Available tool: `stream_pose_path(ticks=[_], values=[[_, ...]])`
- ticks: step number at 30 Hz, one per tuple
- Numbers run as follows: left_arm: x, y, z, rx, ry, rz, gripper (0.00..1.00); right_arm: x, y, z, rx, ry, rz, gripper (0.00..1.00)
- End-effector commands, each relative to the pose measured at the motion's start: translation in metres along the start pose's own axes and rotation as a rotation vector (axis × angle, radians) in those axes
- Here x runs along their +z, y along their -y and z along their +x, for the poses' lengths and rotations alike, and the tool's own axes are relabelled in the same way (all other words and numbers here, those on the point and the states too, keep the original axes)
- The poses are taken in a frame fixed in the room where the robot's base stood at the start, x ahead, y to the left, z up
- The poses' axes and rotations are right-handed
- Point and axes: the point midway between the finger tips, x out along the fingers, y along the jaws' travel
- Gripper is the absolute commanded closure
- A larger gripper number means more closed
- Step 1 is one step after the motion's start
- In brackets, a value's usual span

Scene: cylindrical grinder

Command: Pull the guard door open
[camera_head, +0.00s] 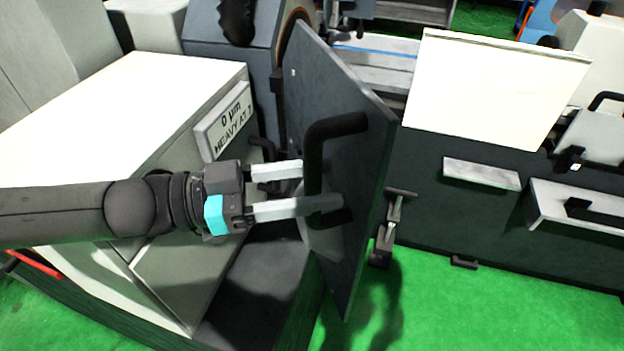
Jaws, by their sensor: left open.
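The guard door (355,120) is a dark grey panel in the middle of the head view. It stands swung out at an angle from the machine, with a gap showing the grinder's bed behind it. Its black bar handle (314,160) is on the face toward my left arm. My left gripper (318,187) comes in from the left with its two pale fingers apart, one on the upper side and one lower, at the handle bar. The fingertips reach the handle; whether they touch it I cannot tell. My right gripper does not show.
A white-topped cabinet (110,95) with a sign (224,121) stands at the left, under and behind my arm. A pale panel (490,90) stands on the machine at the right. Green floor (470,315) is clear at the lower right.

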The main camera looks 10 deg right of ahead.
Motion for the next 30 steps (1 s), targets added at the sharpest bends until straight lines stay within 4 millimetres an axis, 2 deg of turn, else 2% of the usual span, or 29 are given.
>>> stream_pose_path(ticks=[9, 14, 30], values=[[-0.001, 0.0, 0.0, 0.0, 0.0, 0.0, 0.43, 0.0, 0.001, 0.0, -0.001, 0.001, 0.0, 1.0], [-0.016, 0.0, 0.0, 0.001, -0.001, 0.003, 0.43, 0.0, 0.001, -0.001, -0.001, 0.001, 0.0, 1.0], [-0.141, 0.0, 0.0, 0.001, 0.0, 0.007, 0.43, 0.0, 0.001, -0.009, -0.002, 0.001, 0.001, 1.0]])
